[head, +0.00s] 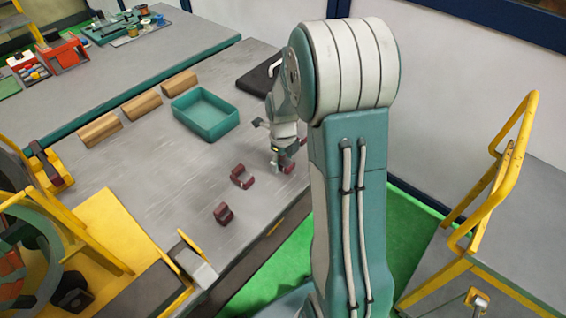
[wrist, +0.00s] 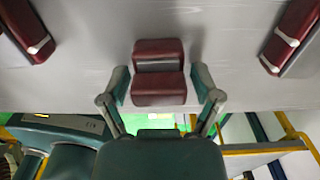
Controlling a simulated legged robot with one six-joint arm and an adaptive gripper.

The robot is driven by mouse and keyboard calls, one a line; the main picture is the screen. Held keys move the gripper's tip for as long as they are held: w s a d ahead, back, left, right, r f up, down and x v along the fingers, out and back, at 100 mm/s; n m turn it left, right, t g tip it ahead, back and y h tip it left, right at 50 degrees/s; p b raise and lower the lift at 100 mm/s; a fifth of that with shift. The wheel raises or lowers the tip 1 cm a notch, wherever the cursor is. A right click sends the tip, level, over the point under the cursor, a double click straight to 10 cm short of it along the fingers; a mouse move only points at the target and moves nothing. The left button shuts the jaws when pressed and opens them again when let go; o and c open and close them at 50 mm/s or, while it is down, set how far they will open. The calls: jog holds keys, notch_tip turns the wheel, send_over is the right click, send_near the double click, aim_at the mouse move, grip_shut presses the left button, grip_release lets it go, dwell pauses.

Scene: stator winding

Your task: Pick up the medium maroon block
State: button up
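A maroon block (wrist: 159,72) with a grey band across its middle lies on the grey table in the wrist view, between the two fingers of my gripper (wrist: 160,87). The fingers are apart, one on each side of it, with a narrow gap visible at the right. In the head view my gripper (head: 281,160) is low over the table near its right edge, with maroon (head: 290,167) showing beside it. Two more maroon blocks lie nearer, one in the middle (head: 242,177) and one in front (head: 223,214). I cannot tell their sizes apart surely.
A teal tray (head: 206,114) and several wooden blocks (head: 141,106) stand farther back. A dark flat item (head: 258,80) lies behind my gripper. The table's left middle is clear.

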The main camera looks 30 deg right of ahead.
grip_shut()
jog(key=shift+r, duration=0.55)
jog(key=s+r, duration=1.2)
jog(key=s, duration=0.2)
jog(key=shift+d, duration=0.3)
